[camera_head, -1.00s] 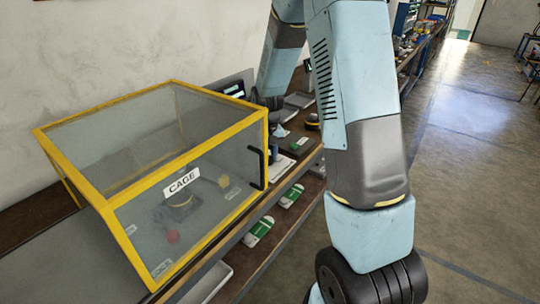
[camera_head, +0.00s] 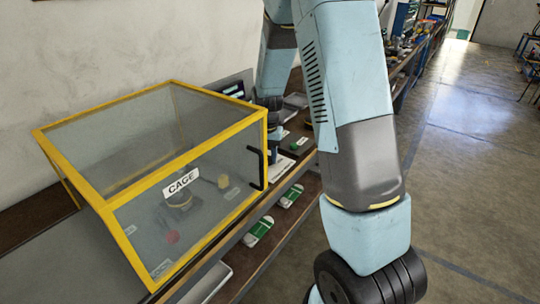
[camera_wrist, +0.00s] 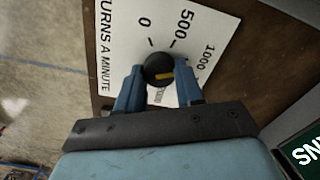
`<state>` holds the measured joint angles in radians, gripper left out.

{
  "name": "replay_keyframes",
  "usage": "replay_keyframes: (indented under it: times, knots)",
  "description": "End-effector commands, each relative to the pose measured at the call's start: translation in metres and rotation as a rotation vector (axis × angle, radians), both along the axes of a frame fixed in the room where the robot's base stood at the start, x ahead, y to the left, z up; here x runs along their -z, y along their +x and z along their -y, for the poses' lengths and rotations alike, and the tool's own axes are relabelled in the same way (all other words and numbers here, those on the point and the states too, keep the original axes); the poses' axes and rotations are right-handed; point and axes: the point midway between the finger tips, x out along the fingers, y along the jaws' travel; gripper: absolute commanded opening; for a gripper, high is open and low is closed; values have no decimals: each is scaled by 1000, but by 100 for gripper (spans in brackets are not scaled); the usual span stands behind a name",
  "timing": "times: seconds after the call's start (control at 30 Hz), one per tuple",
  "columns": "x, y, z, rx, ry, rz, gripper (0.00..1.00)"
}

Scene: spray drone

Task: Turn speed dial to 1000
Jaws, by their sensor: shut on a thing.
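The speed dial is a black round knob (camera_wrist: 157,66) with a yellow mark, on a white scale plate (camera_wrist: 120,35) lettered "TURNS A MINUTE", in the wrist view. The plate shows 0, 500 and 1000. In the head view, my wrist is at the bench behind the cage's right end, and the dial is hidden there.
A yellow-framed clear cage (camera_head: 118,229) with a black handle stands on the bench at left. Green-and-white packets (camera_head: 258,231) lie on the lower shelf. A dark board with a green button (camera_head: 299,143) is beside my wrist.

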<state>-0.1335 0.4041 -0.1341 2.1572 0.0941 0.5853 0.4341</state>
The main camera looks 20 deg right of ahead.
Motion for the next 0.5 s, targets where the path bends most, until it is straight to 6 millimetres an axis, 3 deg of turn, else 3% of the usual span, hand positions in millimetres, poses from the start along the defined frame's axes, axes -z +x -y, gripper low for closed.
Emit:
replay_keyframes:
  times: [0.37, 0.4, 0.5]
  knots:
    - [-1, 2, -2, 2, 2, 7, 6]
    - [-1, 2, -2, 2, 1, 6, 40]
    - [-1, 2, -1, 2, 1, 4, 50]
